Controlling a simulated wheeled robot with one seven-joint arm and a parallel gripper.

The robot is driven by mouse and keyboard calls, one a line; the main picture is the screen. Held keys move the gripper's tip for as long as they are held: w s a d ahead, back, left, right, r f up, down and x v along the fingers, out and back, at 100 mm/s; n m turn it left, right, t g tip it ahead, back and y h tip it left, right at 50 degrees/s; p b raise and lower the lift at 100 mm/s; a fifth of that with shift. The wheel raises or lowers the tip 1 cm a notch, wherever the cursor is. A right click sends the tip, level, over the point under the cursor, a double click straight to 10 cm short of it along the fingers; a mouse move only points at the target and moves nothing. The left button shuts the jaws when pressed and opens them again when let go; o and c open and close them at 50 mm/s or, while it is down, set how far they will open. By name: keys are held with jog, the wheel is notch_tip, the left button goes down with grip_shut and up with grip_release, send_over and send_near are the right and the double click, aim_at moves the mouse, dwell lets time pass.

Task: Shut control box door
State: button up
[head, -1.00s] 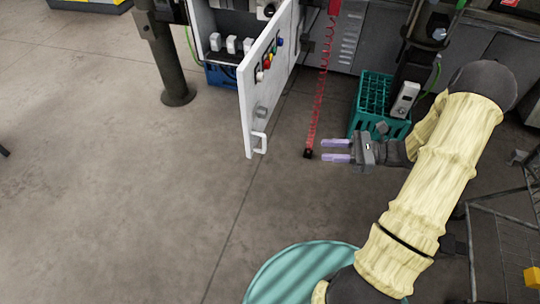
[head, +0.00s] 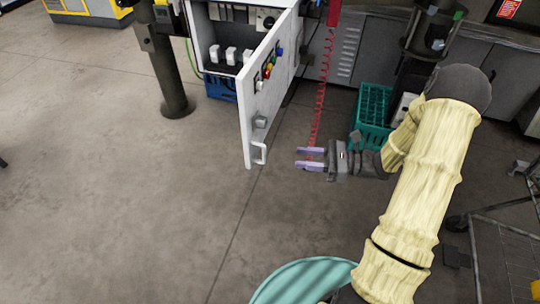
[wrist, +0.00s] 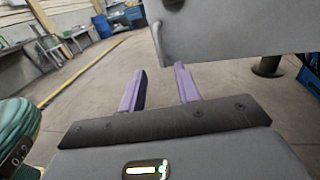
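The control box door (head: 267,85) is a white panel standing wide open, swung out from the control box (head: 228,42). It has several coloured buttons and a white handle (head: 258,153) near its lower free edge. My gripper (head: 311,159) is right of the handle, apart from it, with its two purple fingers spread and nothing between them. In the wrist view the fingers (wrist: 158,88) are also apart and empty. A light grey panel, seemingly the door (wrist: 235,28), fills the upper right of that view, beyond the fingers.
A red coiled cable (head: 319,105) hangs behind my gripper. A teal crate (head: 372,118) stands on the floor to the right, a blue crate (head: 220,87) under the box. A dark post (head: 165,65) stands left of the box. The floor at left is clear.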

jog(key=w+a+b, duration=0.1)
jog(key=a, duration=0.9)
jog(key=shift+w+b, duration=0.35)
jog(key=shift+b, duration=0.05)
grip_shut()
